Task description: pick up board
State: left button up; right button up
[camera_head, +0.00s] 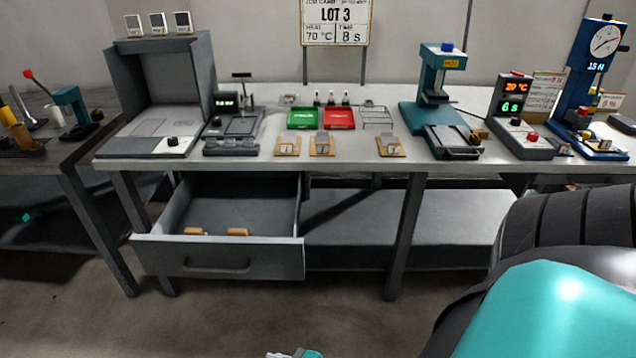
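Several small wooden boards with grey pieces on them lie on the light workbench. One board (288,146) and a second board (322,146) lie side by side in front of the green and red trays. A third board (390,147) lies further right. Two wooden pieces, one at the left (194,231) and one at the right (238,232), lie in the open drawer, partly hidden by its front. My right arm fills the lower right corner. A small teal and grey part of mine shows at the bottom edge. No gripper fingers can be made out.
The open drawer (218,258) juts out below the workbench (262,163). A green tray (301,118), red tray (339,118) and wire rack (376,117) stand behind the boards. A teal press (437,95) and a grey booth (165,85) flank them. The floor in front is clear.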

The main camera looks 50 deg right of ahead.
aim_at(604, 144)
jog(key=z, duration=3.05)
jog(key=i+u, duration=0.15)
jog(key=u, duration=0.25)
jog(key=i+l+u, duration=0.1)
jog(key=u, duration=0.25)
jog(key=l+u, duration=0.2)
jog(key=u, duration=0.2)
jog(key=i+l+u, duration=0.3)
jog(key=l, duration=0.25)
jog(key=i+l+u, duration=0.3)
jog(key=l, duration=0.5)
jog(key=i+l, duration=0.1)
jog(key=l, duration=0.5)
jog(key=i+l+u, duration=0.15)
jog(key=l, duration=0.5)
